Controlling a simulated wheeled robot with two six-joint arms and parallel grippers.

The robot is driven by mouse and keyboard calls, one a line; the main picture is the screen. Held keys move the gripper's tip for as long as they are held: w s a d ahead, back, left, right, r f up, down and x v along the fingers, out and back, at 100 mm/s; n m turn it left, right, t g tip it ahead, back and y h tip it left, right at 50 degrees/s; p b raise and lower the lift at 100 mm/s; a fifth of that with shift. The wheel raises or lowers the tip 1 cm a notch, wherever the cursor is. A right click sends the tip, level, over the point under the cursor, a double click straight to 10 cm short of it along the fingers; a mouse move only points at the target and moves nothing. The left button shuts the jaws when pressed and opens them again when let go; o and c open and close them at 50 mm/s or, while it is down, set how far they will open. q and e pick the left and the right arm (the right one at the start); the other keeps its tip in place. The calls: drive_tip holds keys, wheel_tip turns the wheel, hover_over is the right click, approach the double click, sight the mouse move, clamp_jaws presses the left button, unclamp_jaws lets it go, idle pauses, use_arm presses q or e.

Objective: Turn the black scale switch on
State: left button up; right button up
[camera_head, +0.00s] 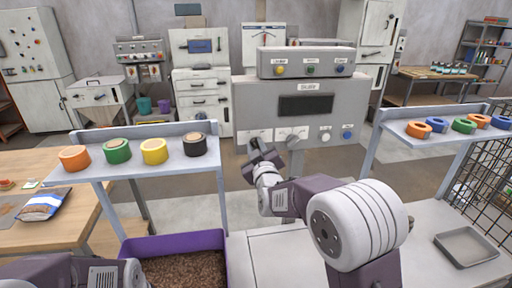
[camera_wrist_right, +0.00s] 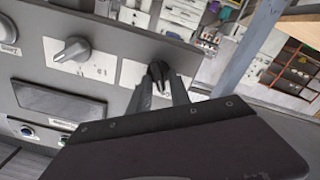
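The black scale switch (camera_wrist_right: 157,73) is a small dark knob on the grey control panel (camera_wrist_right: 110,30), near the panel's edge in the right wrist view. My right gripper (camera_wrist_right: 160,84) is at the panel, its two fingers on either side of the switch. I cannot tell if they touch it. In the head view my right gripper (camera_head: 256,149) covers the switch in front of the panel (camera_head: 250,100) with its dark display. Only part of my left arm shows at the lower left; its gripper is out of view.
A grey knob (camera_wrist_right: 75,49) sits beside the switch on the panel, and a blue button (camera_head: 347,135) is farther right. A second ring shelf (camera_head: 415,139) is at right.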

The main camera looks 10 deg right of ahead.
clamp_jaws()
use_arm(q)
drive_tip(key=shift+f, duration=0.1)
use_arm(e)
drive_tip(key=m+b, duration=0.1)
drive_tip(key=b, duration=0.1)
drive_tip(key=m+b, duration=0.1)
drive_tip(key=m, duration=0.1)
drive_tip(key=shift+d+f+m+b, duration=0.2)
drive_tip(key=shift+m+b, duration=0.1)
drive_tip(key=shift+b, duration=0.1)
drive_tip(key=m+b, duration=0.3)
drive_tip(key=m, duration=0.1)
drive_tip(key=shift+d+m+b, duration=0.1)
drive_tip(key=shift+m+b, duration=0.2)
drive_tip(key=shift+b, duration=0.1)
use_arm(q)
drive_tip(key=shift+f+b, duration=1.45)
drive_tip(key=shift+f, duration=3.7)
use_arm(e)
drive_tip(key=shift+d+r+m, duration=0.1)
drive_tip(key=shift+m, duration=1.8)
drive_tip(key=shift+o, duration=2.2)
unclamp_jaws()
drive_tip(key=shift+s+r, duration=0.1)
